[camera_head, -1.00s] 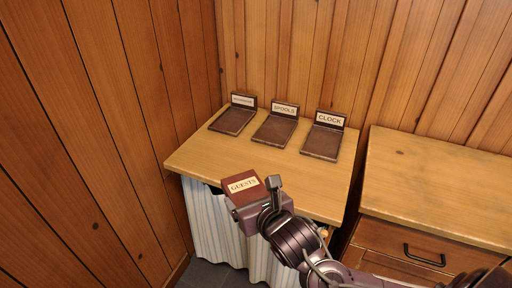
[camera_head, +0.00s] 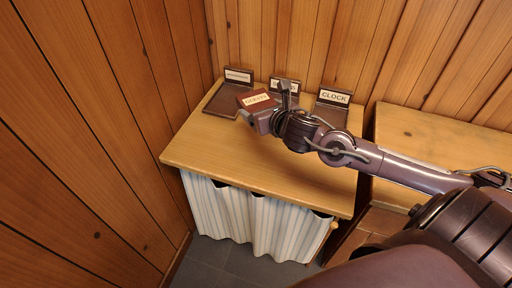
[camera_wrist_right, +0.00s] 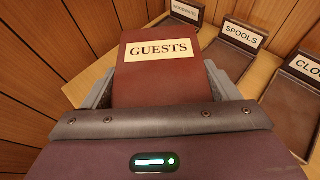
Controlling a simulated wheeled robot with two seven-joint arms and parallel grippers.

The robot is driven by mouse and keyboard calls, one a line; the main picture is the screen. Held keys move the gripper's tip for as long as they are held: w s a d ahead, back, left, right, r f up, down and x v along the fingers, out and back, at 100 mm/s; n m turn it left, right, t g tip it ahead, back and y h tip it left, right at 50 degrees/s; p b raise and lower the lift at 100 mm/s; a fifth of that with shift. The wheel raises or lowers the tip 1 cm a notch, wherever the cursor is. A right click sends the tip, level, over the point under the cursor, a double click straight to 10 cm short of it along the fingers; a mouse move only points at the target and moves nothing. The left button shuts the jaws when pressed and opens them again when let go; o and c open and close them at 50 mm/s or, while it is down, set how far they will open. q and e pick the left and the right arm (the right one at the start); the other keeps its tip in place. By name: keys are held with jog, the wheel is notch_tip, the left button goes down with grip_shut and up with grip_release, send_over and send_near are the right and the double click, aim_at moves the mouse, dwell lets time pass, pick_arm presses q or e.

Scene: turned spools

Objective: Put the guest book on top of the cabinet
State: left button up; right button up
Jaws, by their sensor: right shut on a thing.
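The guest book (camera_head: 256,99) is a small reddish-brown book with a cream "GUESTS" label. My right gripper (camera_head: 267,106) is shut on it, and the right wrist view shows the book (camera_wrist_right: 158,75) between the two fingers, label up. The book is over the back part of a wooden top (camera_head: 240,158) with a striped curtain below, near the labelled trays. I cannot tell whether it touches anything beneath. A second wooden unit (camera_head: 430,135) stands to the right, partly hidden by my right arm. My left gripper is not in view.
Three dark trays with upright signs stand along the back: a left one (camera_head: 221,102), a "SPOOLS" one (camera_wrist_right: 231,58) and a "CLOCK" one (camera_head: 334,97). Plank walls close off the left and back. The front of the curtained unit's top is bare.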

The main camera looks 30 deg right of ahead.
notch_tip(320, 180, down, 4)
jog(key=s+f, duration=0.1)
send_over(262, 159)
notch_tip(262, 159, down, 9)
jog(key=shift+f, duration=2)
jog(key=shift+f, duration=0.15)
jog(key=o, duration=1.1)
jog(key=shift+c, duration=0.2)
